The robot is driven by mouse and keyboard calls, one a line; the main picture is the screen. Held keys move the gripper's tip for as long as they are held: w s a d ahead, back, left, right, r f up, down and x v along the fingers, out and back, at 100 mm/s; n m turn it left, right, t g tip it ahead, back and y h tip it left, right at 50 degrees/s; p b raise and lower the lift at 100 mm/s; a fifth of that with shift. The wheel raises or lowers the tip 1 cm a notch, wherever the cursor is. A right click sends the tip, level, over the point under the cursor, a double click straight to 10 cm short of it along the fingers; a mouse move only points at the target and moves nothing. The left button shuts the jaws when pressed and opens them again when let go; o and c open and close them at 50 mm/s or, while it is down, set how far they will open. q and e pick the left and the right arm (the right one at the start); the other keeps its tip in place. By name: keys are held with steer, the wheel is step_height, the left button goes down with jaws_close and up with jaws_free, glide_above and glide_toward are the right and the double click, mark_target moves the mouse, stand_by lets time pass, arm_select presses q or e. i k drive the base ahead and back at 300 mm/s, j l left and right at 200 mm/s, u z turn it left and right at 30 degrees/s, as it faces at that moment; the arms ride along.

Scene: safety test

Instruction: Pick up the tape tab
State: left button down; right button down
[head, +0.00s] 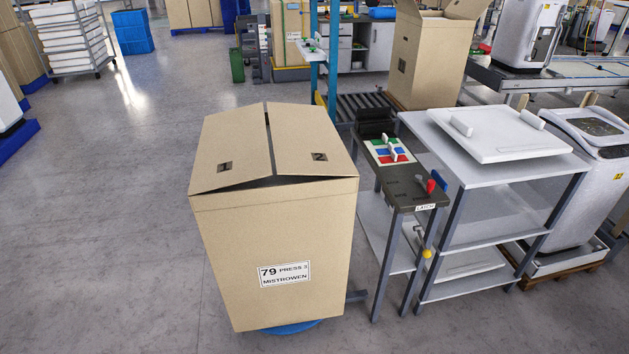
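I cannot tell for sure which thing is the tape tab. A small board with red, blue, green and white patches (380,153) lies on the narrow dark side table (405,197), with small pale pieces standing on it. A large cardboard box (272,230) stands left of this table. Its two top flaps, marked 1 (232,150) and 2 (308,142), are folded nearly shut, with a dark gap at the front edge. No tape shows across the seam. Neither of my grippers is in view.
A red and blue item (434,183) stands at the table's near end, above a "LATCH" label. A white-topped shelf unit (470,163) with a white panel (500,140) stands to the right. An open carton (430,55) stands behind. The floor at left is clear.

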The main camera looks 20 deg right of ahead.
mark_target(394, 157)
steer(key=l+u, duration=0.35)
steer(key=l, duration=1.6)
